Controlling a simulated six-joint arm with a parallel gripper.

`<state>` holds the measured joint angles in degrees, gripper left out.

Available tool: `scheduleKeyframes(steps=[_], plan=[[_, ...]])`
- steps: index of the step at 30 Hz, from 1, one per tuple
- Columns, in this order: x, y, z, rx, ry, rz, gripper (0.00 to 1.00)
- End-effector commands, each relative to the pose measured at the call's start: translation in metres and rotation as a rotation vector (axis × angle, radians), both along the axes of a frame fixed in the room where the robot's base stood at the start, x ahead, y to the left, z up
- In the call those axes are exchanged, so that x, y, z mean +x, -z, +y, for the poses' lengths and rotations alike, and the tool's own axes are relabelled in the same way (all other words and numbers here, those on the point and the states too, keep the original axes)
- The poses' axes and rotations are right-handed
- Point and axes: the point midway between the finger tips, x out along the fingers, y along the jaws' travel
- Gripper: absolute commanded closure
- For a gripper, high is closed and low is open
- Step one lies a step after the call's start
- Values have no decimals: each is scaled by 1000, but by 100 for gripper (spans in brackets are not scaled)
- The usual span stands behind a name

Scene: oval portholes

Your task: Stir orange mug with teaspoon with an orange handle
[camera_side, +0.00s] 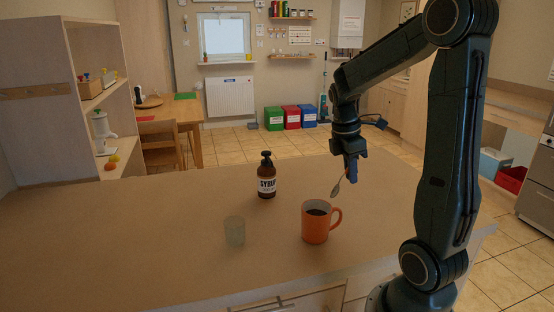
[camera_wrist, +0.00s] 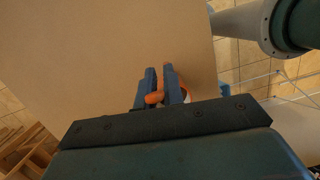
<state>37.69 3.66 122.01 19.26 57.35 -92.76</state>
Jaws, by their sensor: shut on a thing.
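The orange mug (camera_side: 315,226) stands upright on the counter in the side view, with dark liquid inside and its handle to the right. My gripper (camera_side: 351,176) is above and to the right of the mug, shut on the teaspoon (camera_side: 336,190). The teaspoon hangs tilted, its metal bowl down and left, above the mug's rim and apart from it. Its handle is mostly hidden by the fingers. In the wrist view the blue fingers of my gripper (camera_wrist: 160,86) are close together. Orange shows between and beside them; whether it is handle or mug I cannot tell.
A brown syrup pump bottle (camera_side: 266,178) stands behind and left of the mug. A pale translucent cup (camera_side: 234,231) stands left of the mug. The counter (camera_side: 120,240) is clear on its left side, and its right edge lies near my arm.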

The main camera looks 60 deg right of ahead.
Motion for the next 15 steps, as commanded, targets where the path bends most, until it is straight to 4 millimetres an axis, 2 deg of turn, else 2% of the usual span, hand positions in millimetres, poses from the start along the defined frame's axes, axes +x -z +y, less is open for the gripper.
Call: scheduleKeyframes(steps=[9,15], plan=[[0,-1,0,0,0,0,100],[1,-12,0,-2,-1,-2,100]])
